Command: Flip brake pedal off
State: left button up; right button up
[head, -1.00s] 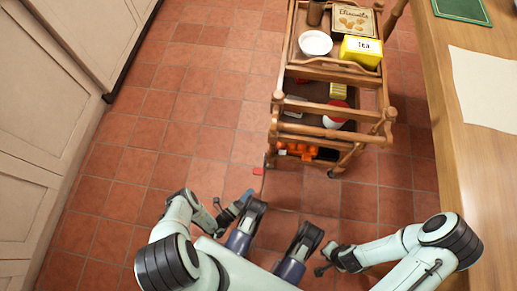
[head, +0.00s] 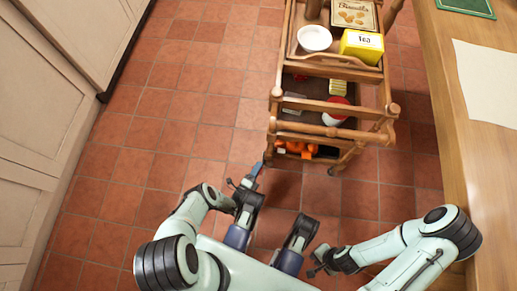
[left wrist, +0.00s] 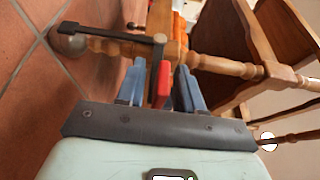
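A wooden trolley (head: 330,107) stands on the tiled floor. Its red brake pedal (left wrist: 163,84) shows in the left wrist view, low by the wheel end of the trolley's leg. My left gripper (head: 251,178) is at the trolley's near left wheel and hides the pedal in the head view. In the left wrist view, the blue fingers of my left gripper (left wrist: 160,88) are apart, one on each side of the pedal. A gap shows on the left side; contact on the right side is unclear. My right gripper (head: 317,262) is low in front, away from the trolley; its opening is too small to tell.
The trolley carries a white bowl (head: 314,38), a yellow tea box (head: 361,46) and a biscuit tin (head: 354,15). Orange items (head: 297,148) lie on its bottom shelf. A wooden counter (head: 450,110) is on the right and cabinets (head: 45,110) on the left.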

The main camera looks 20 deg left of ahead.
pick_arm(q)
jog(key=shift+w, duration=0.5)
pick_arm(e)
jog(key=shift+s, duration=0.15)
